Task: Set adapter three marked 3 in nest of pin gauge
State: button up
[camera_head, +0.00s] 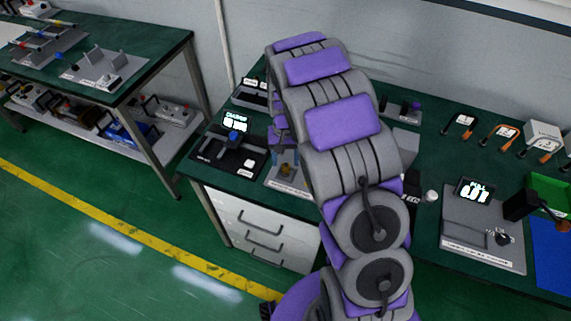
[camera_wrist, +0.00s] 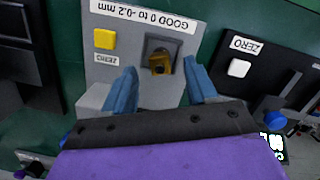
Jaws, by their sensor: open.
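In the wrist view a grey gauge plate (camera_wrist: 140,97) is labelled "GOOD 0 to -0.2 mm" and has a yellow ZERO button (camera_wrist: 104,39). A small brass adapter (camera_wrist: 161,63) stands at the plate's dark square nest (camera_wrist: 158,44); I cannot tell how fully it is seated, and no number on it is readable. My gripper (camera_wrist: 160,72) is open, its two blue fingers apart on either side of the adapter, with gaps to it. In the head view the brass piece (camera_head: 286,168) shows on the plate below my gripper, partly hidden by my arm.
A black unit (camera_wrist: 272,62) with a white ZERO button stands close beside the gauge, with a lit display (camera_head: 235,121). In the head view a grey pull tester (camera_head: 484,228), a green bin (camera_head: 550,190) and several orange-handled tools lie on the right of the bench.

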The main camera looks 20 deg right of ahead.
notch_tip(320, 180, up, 8)
jog(key=w+p, duration=0.1)
jog(key=p, duration=0.1)
jog(key=s+r, duration=1)
jog(key=s, duration=0.4)
jog(key=s+r+n, duration=0.2)
jog(key=s, duration=1.9)
jog(key=shift+s+r+n, duration=0.25)
jog(key=shift+r+n, duration=0.05)
jog(key=shift+n, duration=0.1)
